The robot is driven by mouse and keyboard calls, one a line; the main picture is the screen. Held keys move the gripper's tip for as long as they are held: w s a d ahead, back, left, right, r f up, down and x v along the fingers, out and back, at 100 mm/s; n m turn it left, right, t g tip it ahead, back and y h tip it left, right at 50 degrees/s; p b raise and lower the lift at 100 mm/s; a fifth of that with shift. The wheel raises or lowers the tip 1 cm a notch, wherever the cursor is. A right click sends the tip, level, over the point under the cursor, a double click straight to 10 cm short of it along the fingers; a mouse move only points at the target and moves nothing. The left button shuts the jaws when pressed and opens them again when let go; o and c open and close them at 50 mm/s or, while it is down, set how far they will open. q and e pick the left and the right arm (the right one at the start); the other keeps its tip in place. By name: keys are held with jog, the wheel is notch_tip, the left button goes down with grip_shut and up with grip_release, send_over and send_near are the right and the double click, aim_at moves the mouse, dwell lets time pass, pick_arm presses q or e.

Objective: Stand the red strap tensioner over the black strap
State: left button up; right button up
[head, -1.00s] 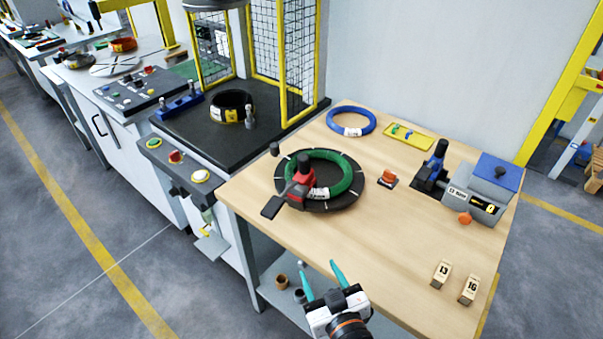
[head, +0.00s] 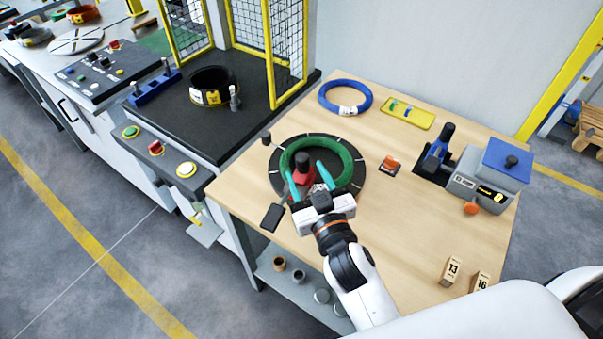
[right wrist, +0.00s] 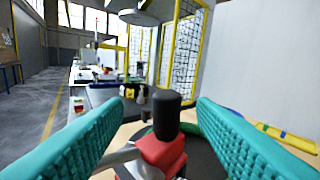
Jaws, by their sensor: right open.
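The red strap tensioner (head: 303,174), with a black knob on top, stands at the near-left part of the green coil (head: 342,156). The coil lies flat on a round black plate (head: 349,190). A flat black piece (head: 272,217) juts toward the table's near edge beside the tensioner. I cannot clearly make out the black strap. My right gripper (head: 304,169) is open, its teal fingers on either side of the tensioner. In the right wrist view the tensioner's black knob (right wrist: 167,112) and red body (right wrist: 161,152) show between the fingers, with gaps at both sides. My left gripper is not in view.
A blue coil (head: 326,94) and yellow tray (head: 408,113) lie at the back. A caged machine (head: 178,122) is at the left.

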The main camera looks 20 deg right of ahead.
aim_at(305, 162)
jog(key=shift+w, duration=0.4)
jog(key=w, duration=0.1)
jog(key=w+p, duration=0.2)
jog(key=w, duration=0.1)
jog(key=shift+w+d+r, duration=0.1)
jog(key=shift+d, duration=0.2)
jog(key=shift+w, duration=0.45)
jog(key=shift+s, duration=0.1)
jog(key=shift+c, duration=0.2)
grip_shut()
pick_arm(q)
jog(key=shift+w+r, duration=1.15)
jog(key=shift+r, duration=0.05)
